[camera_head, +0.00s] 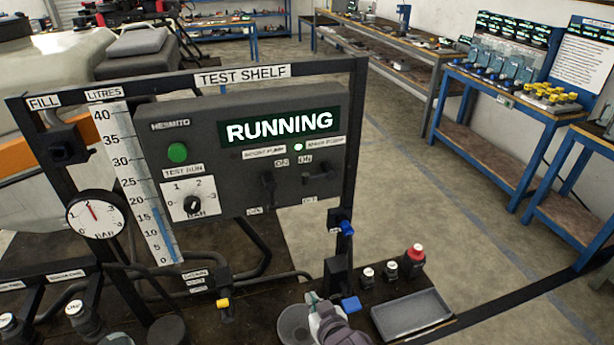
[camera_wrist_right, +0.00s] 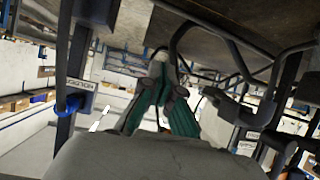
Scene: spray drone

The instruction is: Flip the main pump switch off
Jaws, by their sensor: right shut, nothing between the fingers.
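The main pump switch (camera_head: 317,179) is the right one of two black levers on the dark control panel (camera_head: 225,185). Its ON label is above and its OFF label below. Its lever position is too small to tell surely. A small light (camera_head: 298,146) beside the pump labels glows. The display (camera_head: 281,127) reads RUNNING. My right gripper (camera_head: 314,300) is low in the head view, below the panel, beside a grey cup and apart from the switch. It is shut and empty; its fingers meet in the wrist view (camera_wrist_right: 160,62).
The boost pump switch (camera_head: 268,189) is just left of the main one. A blue-handled valve (camera_head: 346,228) and black uprights stand above my right gripper. A grey tray (camera_head: 412,314) and small bottles are to its right. A black frame post (camera_head: 353,135) borders the panel.

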